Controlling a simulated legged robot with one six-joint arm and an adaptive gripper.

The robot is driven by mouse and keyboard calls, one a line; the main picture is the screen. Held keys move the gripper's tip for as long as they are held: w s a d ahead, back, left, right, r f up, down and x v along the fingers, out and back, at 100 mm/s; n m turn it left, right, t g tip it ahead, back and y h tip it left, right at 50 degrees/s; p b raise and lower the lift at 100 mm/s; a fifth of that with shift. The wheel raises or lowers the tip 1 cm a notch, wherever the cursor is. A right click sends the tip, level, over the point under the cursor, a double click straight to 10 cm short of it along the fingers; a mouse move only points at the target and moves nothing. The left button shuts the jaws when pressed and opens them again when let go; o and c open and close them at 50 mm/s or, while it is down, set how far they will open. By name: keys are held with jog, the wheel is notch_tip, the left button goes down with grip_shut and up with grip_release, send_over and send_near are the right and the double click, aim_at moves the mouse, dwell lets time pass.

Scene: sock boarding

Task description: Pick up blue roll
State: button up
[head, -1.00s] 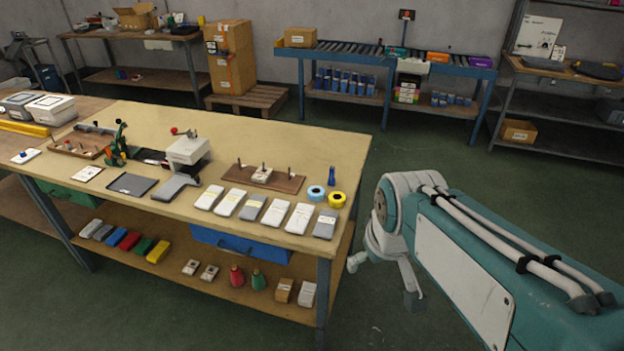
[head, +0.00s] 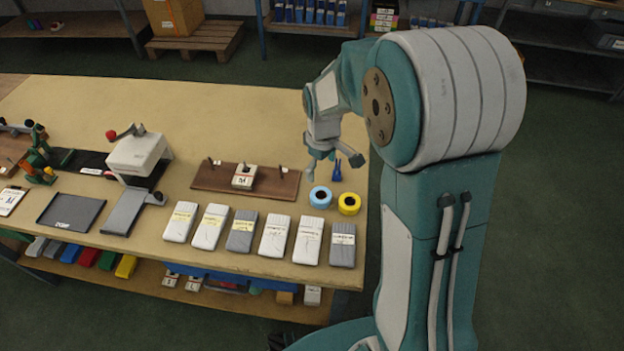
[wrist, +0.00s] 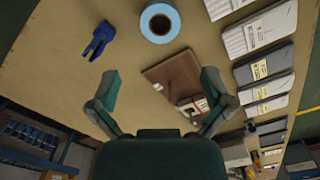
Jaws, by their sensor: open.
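The blue roll (head: 320,197) is a light-blue ring lying flat on the table near its right end, beside a yellow roll (head: 349,203). In the wrist view the blue roll (wrist: 159,21) lies at the top middle, beyond my fingertips. My gripper (head: 322,160) hangs above the table, behind the blue roll in the head view. In the wrist view my gripper (wrist: 159,82) has its two fingers spread wide with nothing between them. It is apart from the roll. The yellow roll is not seen in the wrist view.
A dark-blue forked tool (wrist: 99,41) lies near the blue roll. A brown pegboard (head: 220,178) lies to the left in the head view. Several wrapped sock packs (head: 272,235) line the front edge of the table (head: 120,100).

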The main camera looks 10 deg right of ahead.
jog(key=shift+w+f, duration=0.15)
jog(key=shift+f, duration=0.2)
send_over(320, 194)
notch_tip(320, 194, down, 5)
jog(key=shift+d+r, duration=0.15)
jog(key=shift+f, duration=2.8)
jog(key=c, duration=1)
